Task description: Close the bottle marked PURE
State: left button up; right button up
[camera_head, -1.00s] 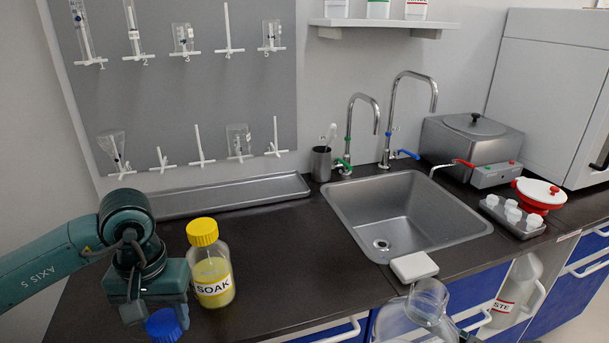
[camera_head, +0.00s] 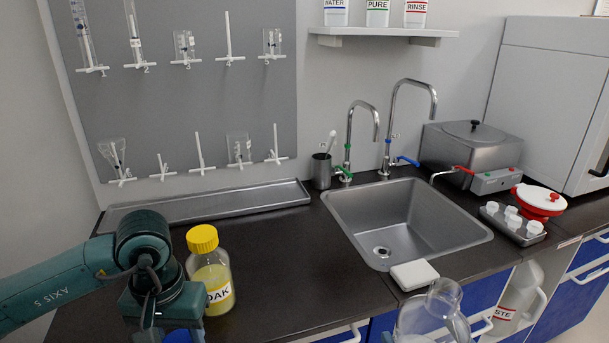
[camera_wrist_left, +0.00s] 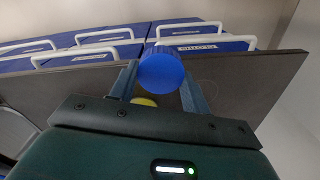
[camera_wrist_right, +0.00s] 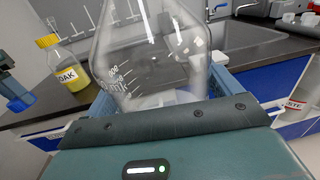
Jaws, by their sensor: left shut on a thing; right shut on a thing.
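A bottle marked PURE (camera_head: 377,13) with a green band stands on the wall shelf; its top is cut off. My left gripper (camera_wrist_left: 160,85) is shut on a round blue cap (camera_wrist_left: 162,70), which shows partly at the bottom edge of the head view (camera_head: 180,337). My right gripper (camera_wrist_right: 165,90) is shut on a clear glass bottle (camera_wrist_right: 150,55) with white graduations. Its open neck (camera_head: 444,293) shows at the bottom of the head view, in front of the counter. No name shows on this bottle. The cap and the glass bottle are well apart.
A yellow-capped SOAK bottle (camera_head: 210,275) stands on the counter beside my left gripper. The sink (camera_head: 400,225) has a white block (camera_head: 414,275) at its front edge. WATER (camera_head: 336,13) and RINSE (camera_head: 415,13) bottles flank PURE. Counter between the SOAK bottle and the sink is clear.

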aim_at(438, 314)
jog(key=h, duration=0.1)
jog(key=w+d+m+h, duration=0.1)
jog(key=f+m+h, duration=0.1)
jog(key=shift+w+d+h, duration=0.25)
jog(key=shift+w+h, duration=0.1)
jog(key=shift+h, duration=0.05)
jog(key=shift+a+m, duration=0.1)
jog(key=shift+m, duration=0.2)
jog(key=shift+s, duration=0.1)
